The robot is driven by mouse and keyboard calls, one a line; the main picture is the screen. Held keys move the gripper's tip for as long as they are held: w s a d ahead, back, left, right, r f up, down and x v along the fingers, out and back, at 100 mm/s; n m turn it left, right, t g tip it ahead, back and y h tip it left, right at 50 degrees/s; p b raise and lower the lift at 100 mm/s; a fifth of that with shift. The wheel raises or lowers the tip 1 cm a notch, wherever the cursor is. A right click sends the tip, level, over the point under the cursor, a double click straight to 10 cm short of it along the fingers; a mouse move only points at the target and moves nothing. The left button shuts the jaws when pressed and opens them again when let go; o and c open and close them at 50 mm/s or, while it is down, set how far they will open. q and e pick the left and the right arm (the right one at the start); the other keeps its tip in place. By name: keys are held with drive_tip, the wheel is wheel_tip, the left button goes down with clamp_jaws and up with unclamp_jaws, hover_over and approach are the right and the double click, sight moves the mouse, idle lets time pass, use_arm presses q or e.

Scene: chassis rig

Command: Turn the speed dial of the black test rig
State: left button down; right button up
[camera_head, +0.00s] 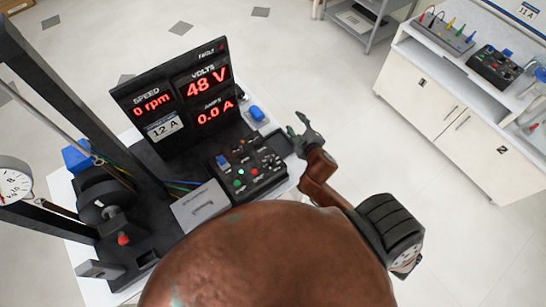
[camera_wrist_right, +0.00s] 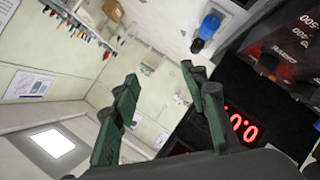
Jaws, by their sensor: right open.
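The black test rig has an upright display (camera_head: 178,97) reading 0 rpm, 48 V and 0.0 A. Its black control box (camera_head: 262,178) lies in front of the display, with several small knobs and buttons on top. I cannot tell which knob is the speed dial in the head view. In the right wrist view, a dark panel (camera_wrist_right: 285,48) with black knobs and printed numbers shows at the upper right. My right gripper (camera_head: 303,127) is open and empty, just right of the control box and apart from it. Its two fingers also show in the wrist view (camera_wrist_right: 158,78). My left gripper is out of view.
A blue object (camera_head: 256,113) sits beside the display, near my right gripper. A grey box (camera_head: 201,206) lies left of the control box. A black upright frame with a white gauge (camera_head: 12,179) stands at the left. A white cabinet (camera_head: 440,105) stands at the right, with open floor between.

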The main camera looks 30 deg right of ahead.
drive_tip(key=w+a+r+n+t+y, duration=0.2)
drive_tip(key=w+a+r+n+t, duration=0.15)
drive_tip(key=r, duration=0.35)
drive_tip(key=w+a+r+n+t+y, duration=0.2)
drive_tip(key=w+a+r+n+y, duration=0.1)
drive_tip(key=a+r+n, duration=0.25)
drive_tip(key=s+a+r+n+g+y, duration=0.1)
drive_tip(key=s+a+n+g+y, duration=0.15)
drive_tip(key=a+n+y, duration=0.45)
drive_tip(key=s+a+r+n+g+y, duration=0.15)
drive_tip(key=a+n+g+y, duration=0.25)
drive_tip(key=a+n, duration=0.6)
drive_tip(key=n+g+h, duration=0.9)
drive_tip(key=n, duration=0.4)
approach(272, 159)
drive_tip(key=f, duration=0.1)
drive_tip(key=shift+m, duration=0.3)
drive_tip(key=x, duration=0.3)
drive_tip(key=p+x, duration=0.1)
drive_tip(key=x, duration=0.3)
drive_tip(key=shift+w+a, duration=0.25)
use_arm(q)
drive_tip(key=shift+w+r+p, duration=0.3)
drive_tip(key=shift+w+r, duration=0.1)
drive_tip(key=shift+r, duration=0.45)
use_arm(e)
drive_tip(key=shift+f, duration=0.35)
drive_tip(key=shift+c, duration=0.3)
